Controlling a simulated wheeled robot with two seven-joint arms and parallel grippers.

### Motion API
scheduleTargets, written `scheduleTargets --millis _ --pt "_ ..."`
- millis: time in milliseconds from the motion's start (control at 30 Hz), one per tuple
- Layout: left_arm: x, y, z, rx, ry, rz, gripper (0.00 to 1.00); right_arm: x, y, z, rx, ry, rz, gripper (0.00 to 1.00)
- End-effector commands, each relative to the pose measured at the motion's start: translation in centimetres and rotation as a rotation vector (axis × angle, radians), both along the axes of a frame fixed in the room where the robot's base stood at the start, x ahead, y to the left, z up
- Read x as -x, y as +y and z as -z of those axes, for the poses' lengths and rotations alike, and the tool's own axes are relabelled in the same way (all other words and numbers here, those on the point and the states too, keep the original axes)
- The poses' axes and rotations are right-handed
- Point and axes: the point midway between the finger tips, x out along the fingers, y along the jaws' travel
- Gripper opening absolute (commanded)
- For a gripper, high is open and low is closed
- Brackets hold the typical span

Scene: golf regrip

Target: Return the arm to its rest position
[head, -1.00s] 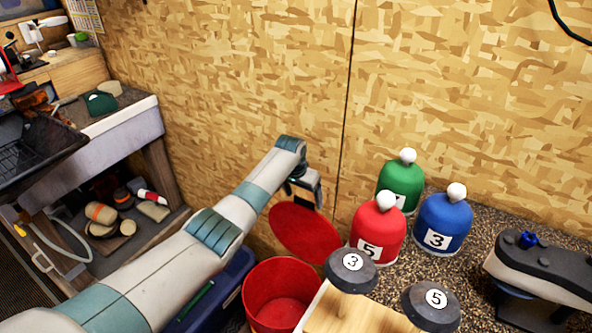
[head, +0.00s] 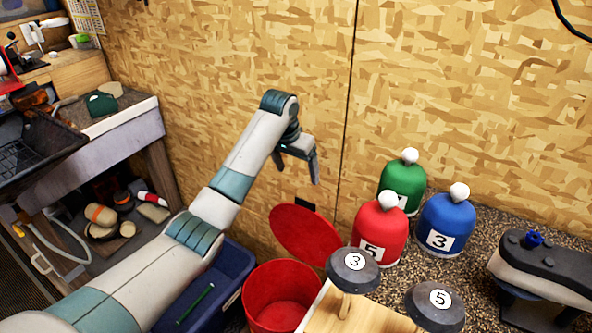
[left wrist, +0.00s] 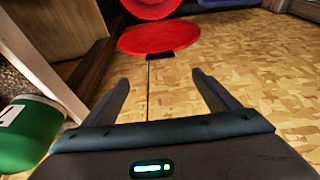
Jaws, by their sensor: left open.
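My left arm reaches in from the left in the head view. Its gripper (head: 299,172) hangs in front of the wood-chip wall, above the red round lid. In the left wrist view the two fingers (left wrist: 162,98) are spread apart with nothing between them. My right gripper does not show in either view.
A red bucket (head: 271,305) stands below with its red lid (head: 303,236) raised behind it. Red (head: 379,232), green (head: 411,180) and blue (head: 446,224) headcovers stand on the speckled counter at right. Dark knobs numbered 3 (head: 353,266) and 5 (head: 436,301) are in front. A blue bin (head: 238,262) is beside the bucket.

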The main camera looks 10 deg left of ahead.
Motion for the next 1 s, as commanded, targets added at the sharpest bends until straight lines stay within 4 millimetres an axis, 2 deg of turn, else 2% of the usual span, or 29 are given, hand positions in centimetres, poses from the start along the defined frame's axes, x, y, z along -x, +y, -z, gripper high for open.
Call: scheduleTargets --millis 133,467,633,767,867,1000 --pt "0.2 0.1 -0.7 0.000 0.000 0.000 0.81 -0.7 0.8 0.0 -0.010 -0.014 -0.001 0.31" --pt "0.3 0.1 -0.7 0.000 0.001 0.000 0.81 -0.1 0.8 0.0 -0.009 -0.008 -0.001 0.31" --pt "0.4 0.2 0.6 0.004 0.007 -0.006 0.81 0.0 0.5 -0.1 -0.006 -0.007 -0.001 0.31" --pt "0.7 0.5 4.1 0.014 0.019 -0.026 0.81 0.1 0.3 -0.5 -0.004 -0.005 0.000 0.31" --pt "1.3 0.9 8.5 0.024 0.032 -0.049 0.81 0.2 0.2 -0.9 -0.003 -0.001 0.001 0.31" --pt "3.4 1.7 16.3 0.034 0.051 -0.087 0.81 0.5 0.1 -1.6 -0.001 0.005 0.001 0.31"
